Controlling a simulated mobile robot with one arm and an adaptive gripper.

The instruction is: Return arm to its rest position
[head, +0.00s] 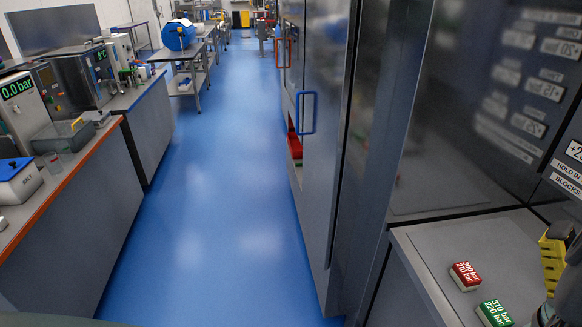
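My gripper is not clearly seen in the head view, so its pose and fingers cannot be made out. A yellow stepped piece (552,262) stands at the right edge, partly cut off, with dark parts beside and below it. I cannot tell what these belong to. A red-topped block (465,275) marked 300 bar and 210 bar lies on the grey counter (425,250) at the lower right. A green-topped block (494,313) marked 310 bar and 220 bar lies nearer, cut by the bottom edge.
A tall metal cabinet (320,130) with a blue handle (306,112) flanks the aisle on the right. A long bench (85,205) with instruments, including a 0.0 bar display (17,88), runs along the left. The blue floor (215,220) between them is clear.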

